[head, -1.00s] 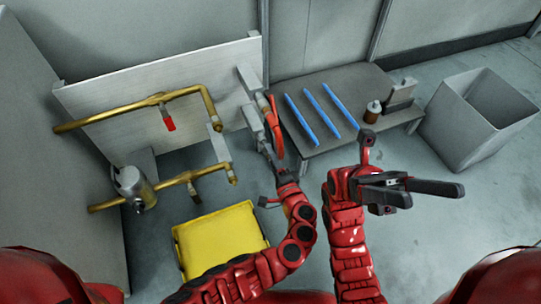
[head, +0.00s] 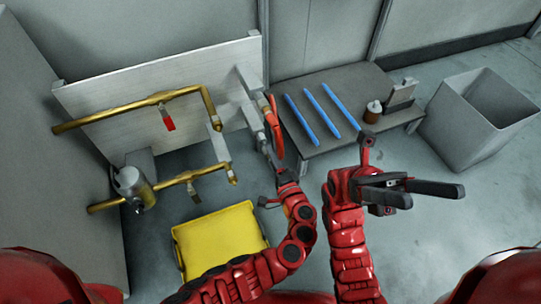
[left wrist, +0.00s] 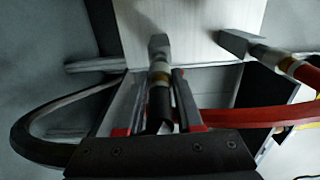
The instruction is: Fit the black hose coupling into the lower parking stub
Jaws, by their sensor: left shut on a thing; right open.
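The black hose coupling (left wrist: 159,98) is between the fingers of my left gripper (left wrist: 157,120) in the left wrist view. Its front end lines up with the lower parking stub (left wrist: 159,44) on the white board and appears to meet it; I cannot tell how far it is seated. The black hose (left wrist: 28,135) loops out to the left. In the head view my left gripper (head: 267,148) is at the lower stub (head: 251,117), partly hiding the coupling. My right gripper (head: 432,188) is open and empty, away from the board.
The red hose (head: 277,135) hangs from the upper stub (head: 247,77), close beside my left gripper. Brass pipes (head: 130,112) cross the white board (head: 95,85). A yellow crate (head: 178,252) lies below. A low table (head: 300,90) with blue bars and a grey bin (head: 450,125) stand right.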

